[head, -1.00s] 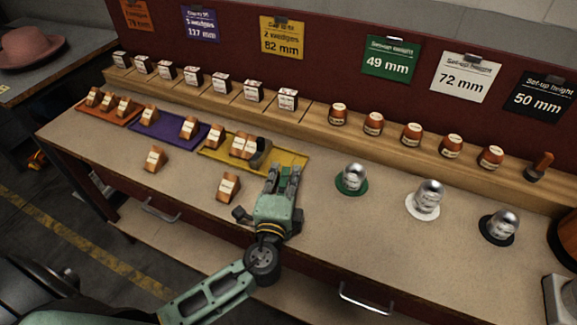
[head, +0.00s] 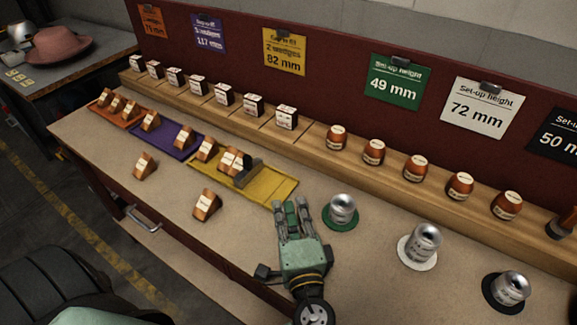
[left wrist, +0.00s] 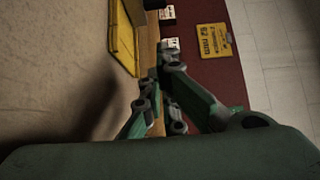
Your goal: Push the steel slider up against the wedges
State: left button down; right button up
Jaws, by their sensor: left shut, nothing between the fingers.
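The yellow tray (head: 276,187) lies on the bench and holds copper-coloured wedges (head: 232,159) toward its left. The grey steel slider (head: 248,172) stands in the tray just right of these wedges. It looks very close to them, but I cannot tell whether it touches. The right part of the tray is bare. My left gripper (head: 291,206) is shut and empty, just off the tray's near right corner. In the left wrist view, part of the yellow tray (left wrist: 123,42) shows, and the slider is out of sight. My right gripper is not in view.
Loose wedges (head: 207,205) and (head: 145,166) lie on the bench in front of the trays. A purple tray (head: 160,140) and an orange tray (head: 103,115) stand left.

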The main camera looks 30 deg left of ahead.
aim_at(248, 167)
pick_arm(q)
jog(key=shift+w+d+y, duration=0.1)
jog(key=shift+d+y, duration=0.05)
jog(key=shift+y, duration=0.15)
jog(key=shift+w+r+n+g, duration=0.1)
jog(key=shift+n+g, duration=0.2)
jog(key=x, duration=0.2)
jog(key=p+x, duration=0.1)
jog(key=x, duration=0.1)
jog(key=p+x, duration=0.1)
jog(key=x, duration=0.1)
jog(key=shift+a+r, duration=0.25)
jog(key=shift+a, duration=0.25)
jog(key=x, duration=0.3)
jog(key=shift+p, duration=0.35)
jog(key=a+p, duration=0.1)
jog(key=a, duration=0.1)
jog(key=shift+w+a+f, duration=0.1)
jog(key=shift+a, duration=0.65)
jog(key=shift+a+f, duration=0.1)
jog(key=shift+a, duration=0.3)
jog(key=shift+w+a, duration=0.15)
jog(key=shift+a, duration=1)
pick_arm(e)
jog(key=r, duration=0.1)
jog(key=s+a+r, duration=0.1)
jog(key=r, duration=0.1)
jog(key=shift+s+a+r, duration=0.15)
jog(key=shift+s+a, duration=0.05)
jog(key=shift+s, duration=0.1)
